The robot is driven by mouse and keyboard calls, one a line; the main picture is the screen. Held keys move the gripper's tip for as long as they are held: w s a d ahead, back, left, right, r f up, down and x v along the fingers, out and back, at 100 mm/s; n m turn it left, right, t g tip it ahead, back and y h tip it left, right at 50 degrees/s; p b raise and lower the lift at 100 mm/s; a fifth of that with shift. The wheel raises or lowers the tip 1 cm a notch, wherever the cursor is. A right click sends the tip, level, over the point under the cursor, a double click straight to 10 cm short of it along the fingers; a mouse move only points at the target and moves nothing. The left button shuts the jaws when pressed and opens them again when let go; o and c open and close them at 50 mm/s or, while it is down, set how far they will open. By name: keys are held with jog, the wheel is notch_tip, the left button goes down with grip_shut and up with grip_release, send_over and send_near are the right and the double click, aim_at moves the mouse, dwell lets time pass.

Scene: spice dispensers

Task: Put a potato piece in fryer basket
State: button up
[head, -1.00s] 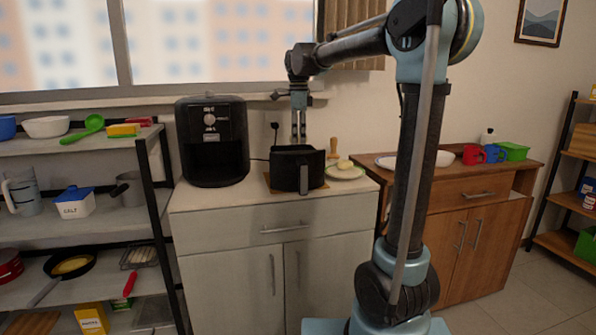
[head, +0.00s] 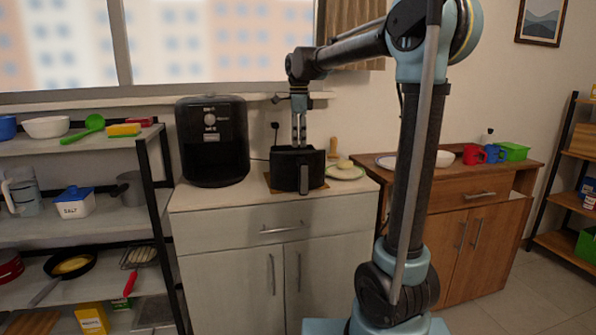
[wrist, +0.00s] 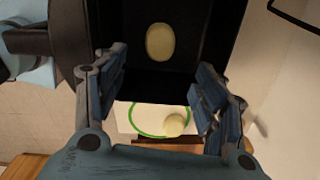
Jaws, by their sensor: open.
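The black fryer basket (head: 290,180) stands on the cabinet top with its handle facing me. My gripper (head: 299,142) is above it, pointing down. In the wrist view my gripper (wrist: 160,90) is open, with nothing between its fingers. A pale potato piece (wrist: 160,42) shows against the dark inside of the basket, apart from the fingers. A plate with a green rim (head: 358,175) sits right of the basket with pale potato (head: 345,164) on it. In the wrist view a potato piece (wrist: 174,124) lies on that plate. The basket's inside is hidden in the head view.
The black air fryer body (head: 212,165) stands left of the basket with its front cavity empty. A wooden object (head: 333,147) stands behind the plate. A shelf unit is at left and a wooden cabinet (head: 480,215) at right. The cabinet top's front strip is clear.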

notch_tip(320, 180, up, 12)
dwell(0.6)
jog(key=s+d+f+n, duration=0.1)
jog(key=s+d+f, duration=0.1)
jog(key=s+d+f+n, duration=0.1)
jog(key=s+d+f, duration=0.1)
jog(key=d, duration=0.1)
jog(key=s+d+f+n, duration=0.2)
jog(key=s+d, duration=0.1)
jog(key=shift+d+f+t, duration=0.1)
jog(key=shift+t, duration=0.2)
jog(key=s+d+f+n, duration=0.4)
jog(key=s+f, duration=0.4)
jog(key=f, duration=0.2)
jog(key=s+d+f+n+t, duration=0.1)
jog(key=s+d+f+n, duration=0.4)
jog(key=s+f, duration=0.3)
jog(key=s+d+f+n, duration=0.4)
jog(key=s+f, duration=0.5)
jog(key=f, duration=0.5)
jog(key=shift+d+t, duration=0.3)
jog(key=shift+d, duration=0.15)
jog(key=shift+f, duration=0.1)
jog(key=shift+w+f, duration=0.2)
jog(key=shift+w, duration=0.25)
